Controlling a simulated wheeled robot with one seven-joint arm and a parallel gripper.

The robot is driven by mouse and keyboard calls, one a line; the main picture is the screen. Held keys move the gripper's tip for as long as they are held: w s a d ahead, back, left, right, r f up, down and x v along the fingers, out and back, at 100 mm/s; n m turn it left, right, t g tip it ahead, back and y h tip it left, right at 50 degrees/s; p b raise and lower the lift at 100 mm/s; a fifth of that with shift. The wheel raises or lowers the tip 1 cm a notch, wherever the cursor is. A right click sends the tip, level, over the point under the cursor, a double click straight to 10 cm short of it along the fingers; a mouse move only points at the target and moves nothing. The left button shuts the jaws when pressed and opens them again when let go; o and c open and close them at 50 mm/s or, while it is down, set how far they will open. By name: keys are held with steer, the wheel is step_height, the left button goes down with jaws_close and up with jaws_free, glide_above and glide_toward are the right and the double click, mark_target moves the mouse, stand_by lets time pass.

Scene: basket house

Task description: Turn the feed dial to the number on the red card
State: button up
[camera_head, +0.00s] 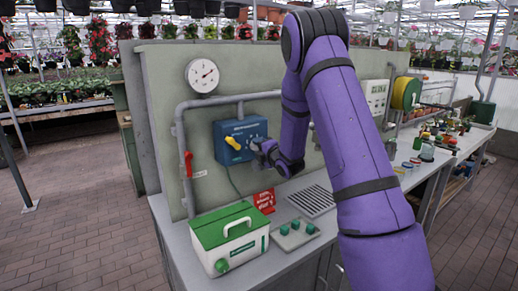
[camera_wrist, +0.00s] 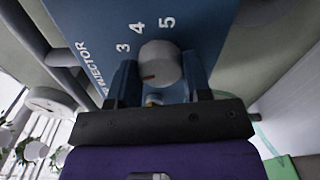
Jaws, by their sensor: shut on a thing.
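The blue injector box (camera_head: 226,131) is mounted on the grey panel. Its grey round feed dial (camera_wrist: 162,62) shows in the wrist view, with the numbers 3, 4 and 5 printed around it. A red mark on the dial points to the left, toward my left finger and below the 3; any number there is hidden. My gripper (camera_head: 262,148) is at the box's lower right, its two fingers on either side of the dial and shut on it. The red card (camera_head: 265,201) stands on the bench below the box; its white print is too small to read surely.
A yellow lever (camera_head: 233,143) sits on the box, left of my gripper. A red-handled pipe valve (camera_head: 189,165) is farther left. A green and white case (camera_head: 229,238) and a block with green knobs (camera_head: 294,234) stand on the bench near a drain grille (camera_head: 312,201).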

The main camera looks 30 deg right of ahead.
steer(key=shift+m, duration=0.3)
steer(key=m, duration=2.3)
steer(key=shift+f+m, duration=0.1)
steer(key=shift+m, duration=0.2)
stand_by(0.4)
steer(key=o, duration=0.9)
